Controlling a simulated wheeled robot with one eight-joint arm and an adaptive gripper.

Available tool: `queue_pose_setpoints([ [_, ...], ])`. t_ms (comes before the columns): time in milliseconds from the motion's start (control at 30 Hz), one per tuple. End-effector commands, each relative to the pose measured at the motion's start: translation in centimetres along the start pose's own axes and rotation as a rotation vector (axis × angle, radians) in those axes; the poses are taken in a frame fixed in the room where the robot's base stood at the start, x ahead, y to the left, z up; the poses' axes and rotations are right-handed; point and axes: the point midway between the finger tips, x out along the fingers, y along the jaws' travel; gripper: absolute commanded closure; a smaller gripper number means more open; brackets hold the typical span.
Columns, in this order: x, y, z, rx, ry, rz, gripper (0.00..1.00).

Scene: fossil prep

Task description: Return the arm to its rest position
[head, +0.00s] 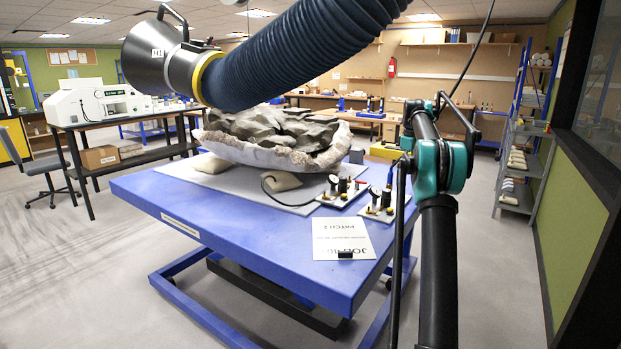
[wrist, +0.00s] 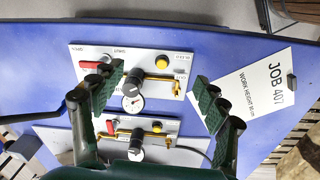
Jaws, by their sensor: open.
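My arm (head: 437,200) rises at the right of the head view, with teal joints, and reaches out over the right end of the blue table (head: 150,196). My gripper (wrist: 155,95) shows in the wrist view with its two green ribbed fingers wide apart and nothing between them. Below and beyond the fingers lie two white control panels, a far one (wrist: 93,56) and a near one (wrist: 60,134). Each has a red part, a black knob and a brass fitting with a yellow knob. In the head view the gripper cannot be made out clearly.
A large rock in a pale jacket (head: 270,152) lies on the table. A big blue hose (head: 290,55) with a metal hood (head: 150,55) hangs above it. A job card (head: 342,240) lies at the table's near right.

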Motion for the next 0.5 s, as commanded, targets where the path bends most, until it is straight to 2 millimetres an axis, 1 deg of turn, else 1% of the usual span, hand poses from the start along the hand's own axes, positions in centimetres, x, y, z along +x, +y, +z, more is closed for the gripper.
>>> queue_pose_setpoints([
  [33, -0.2, -1.2, -0.1, 0.022, 0.005, 0.008, 0.26],
  [133, -0.2, -3.7, -0.1, 0.077, 0.018, 0.024, 0.26],
  [267, 0.2, -7.2, 0.3, 0.152, 0.037, 0.044, 0.26],
  [467, 1.4, -13.7, 1.7, 0.264, 0.071, 0.071, 0.26],
  [500, 1.8, -15.1, 2.1, 0.286, 0.078, 0.076, 0.26],
])
